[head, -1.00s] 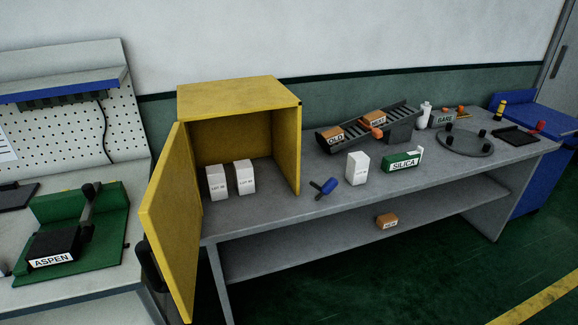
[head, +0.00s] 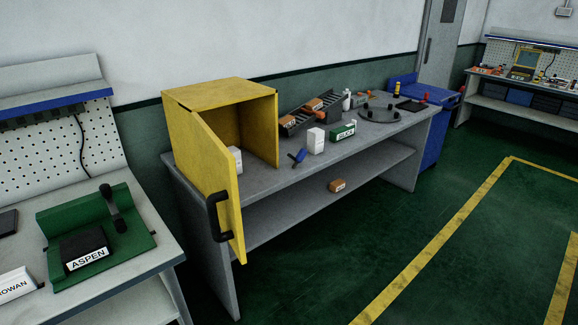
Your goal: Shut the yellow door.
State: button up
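The yellow cabinet (head: 222,93) stands on the left end of the grey bench. Its yellow door (head: 222,175) is hinged at the cabinet's left side and stands open, jutting toward me. A black handle (head: 217,215) is on the door's outer face, near its free edge. The door hides part of the opening; a white box (head: 236,155) shows partly behind it inside the cabinet. My gripper is not in view, and nothing is seen touching the door or handle.
The grey bench (head: 345,160) carries a white box (head: 316,141), a green SILICA box (head: 342,130) and a blue-handled tool (head: 298,156) right of the cabinet. A left bench (head: 110,270) holds a green fixture (head: 130,246). Green floor (head: 300,280) is free in front.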

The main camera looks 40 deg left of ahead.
aim_at(218, 167)
jog(key=u, duration=2.05)
jog(key=i, duration=1)
jog(key=u, duration=0.3)
jog(key=k, duration=0.9)
jog(key=z, duration=0.3)
jog(key=i, duration=0.5)
